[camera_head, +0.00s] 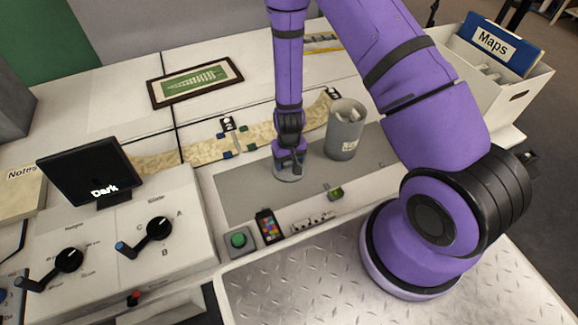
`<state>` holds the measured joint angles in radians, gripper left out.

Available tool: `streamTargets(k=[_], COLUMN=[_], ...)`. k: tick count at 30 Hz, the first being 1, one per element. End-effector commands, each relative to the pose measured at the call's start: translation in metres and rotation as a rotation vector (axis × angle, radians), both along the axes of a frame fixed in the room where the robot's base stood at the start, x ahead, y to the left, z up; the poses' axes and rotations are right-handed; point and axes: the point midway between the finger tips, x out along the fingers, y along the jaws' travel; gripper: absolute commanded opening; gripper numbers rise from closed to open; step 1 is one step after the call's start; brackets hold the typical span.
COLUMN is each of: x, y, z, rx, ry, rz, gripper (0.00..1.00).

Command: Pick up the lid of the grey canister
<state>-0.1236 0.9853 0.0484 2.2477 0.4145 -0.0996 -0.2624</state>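The grey canister (343,138) stands upright and open on the grey mat, with a pale label and light-coloured contents at its top. A round grey lid (287,175) is on or just above the mat to the left of the canister. My gripper (290,163) points down directly over the lid, its fingertips at the lid's middle. The fingers hide the lid's centre, and I cannot tell whether they are closed on it.
A long tan strip (258,135) with small weights lies behind the mat. A colour card (268,226), a green button (239,240) and a small green-topped block (335,193) are in front. A white box with a Maps folder (493,42) stands right; a control console (150,215) stands left.

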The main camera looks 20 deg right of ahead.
Motion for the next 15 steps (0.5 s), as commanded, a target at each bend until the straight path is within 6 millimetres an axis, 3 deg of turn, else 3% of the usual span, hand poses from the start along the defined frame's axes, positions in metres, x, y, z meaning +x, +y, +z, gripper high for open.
streamTargets(k=[1,5,15], x=[0.0000,-0.0001,0.0004], y=[0.0000,0.0000,-0.0003], z=[0.0001,0.0001,0.0012], rx=[0.000,0.000,0.000], ry=[0.000,0.000,0.000], rz=[0.000,0.000,0.000], gripper=[0.60,0.32,0.32])
